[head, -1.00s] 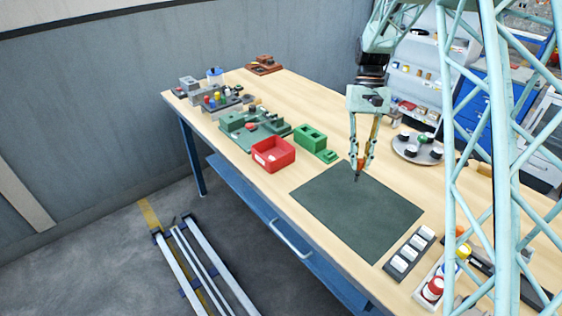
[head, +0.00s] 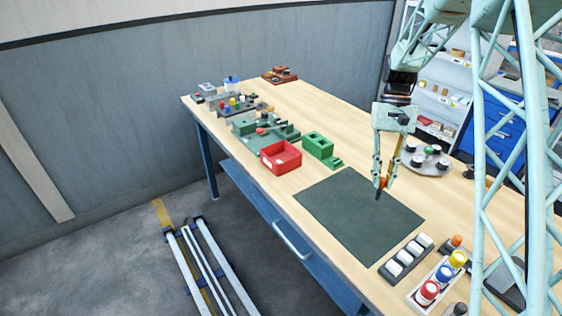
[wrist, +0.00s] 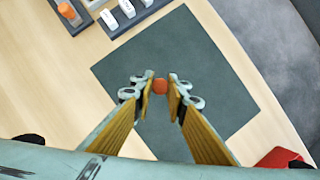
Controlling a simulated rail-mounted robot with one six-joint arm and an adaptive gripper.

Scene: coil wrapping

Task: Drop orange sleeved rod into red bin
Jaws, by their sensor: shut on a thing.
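My gripper (head: 382,184) is shut on the orange sleeved rod (head: 383,183) and holds it above the dark mat (head: 345,215). The rod hangs about upright with its dark end down, and most of it is hidden by the fingers. In the wrist view the rod's orange end (wrist: 160,86) shows between the fingertips. The red bin (head: 270,158) is an open box on the table, left of the mat and of my gripper in the head view. One corner of the bin shows at the lower right of the wrist view (wrist: 280,158).
A round tray (head: 428,162) is right of my gripper. A white-block rack (head: 405,258) and a box of coloured spools (head: 432,285) lie near the front. The mat is bare.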

